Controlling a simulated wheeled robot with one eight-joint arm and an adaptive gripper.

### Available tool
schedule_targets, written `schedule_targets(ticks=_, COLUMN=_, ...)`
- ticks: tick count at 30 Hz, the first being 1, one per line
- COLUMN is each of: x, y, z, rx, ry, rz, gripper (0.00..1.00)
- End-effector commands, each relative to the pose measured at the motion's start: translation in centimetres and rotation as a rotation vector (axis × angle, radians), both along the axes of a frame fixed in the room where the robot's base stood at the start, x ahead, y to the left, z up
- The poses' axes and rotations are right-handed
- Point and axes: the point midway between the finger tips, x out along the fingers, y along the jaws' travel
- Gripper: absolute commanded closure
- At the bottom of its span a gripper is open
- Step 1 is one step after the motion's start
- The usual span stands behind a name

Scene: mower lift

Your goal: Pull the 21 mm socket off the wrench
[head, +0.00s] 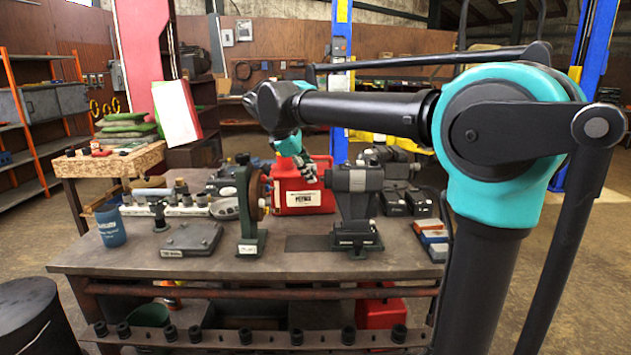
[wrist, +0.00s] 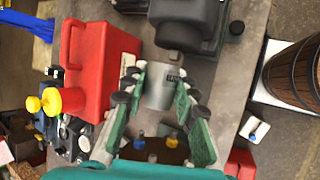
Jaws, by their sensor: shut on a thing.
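The socket (wrist: 158,92) is a grey cylinder with a dark label whose text is too small to read surely. My gripper (wrist: 162,84) is shut on it, with a green-padded finger on each side. The dark wrench (wrist: 190,18) is just beyond, and its small square drive (wrist: 175,57) shows at the socket's far end. I cannot tell whether the drive is still inside the socket. In the head view the wrench (head: 355,182) stands upright in its holder on the bench, and my gripper (head: 306,166) is at its left; the socket is not clearly visible there.
A red can (head: 300,192) stands close behind my gripper; it also shows in the wrist view (wrist: 95,60). A dark green stand (head: 247,210) with a round disc is left of the wrench. A blue cup (head: 110,226) and a flat grey plate (head: 192,239) are further left.

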Motion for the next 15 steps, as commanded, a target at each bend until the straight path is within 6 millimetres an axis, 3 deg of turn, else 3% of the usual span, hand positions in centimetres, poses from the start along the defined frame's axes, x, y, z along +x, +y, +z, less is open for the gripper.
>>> schedule_targets(ticks=15, x=0.0, y=0.0, z=3.8, rx=0.000, ry=0.000, rz=0.000, gripper=1.00)
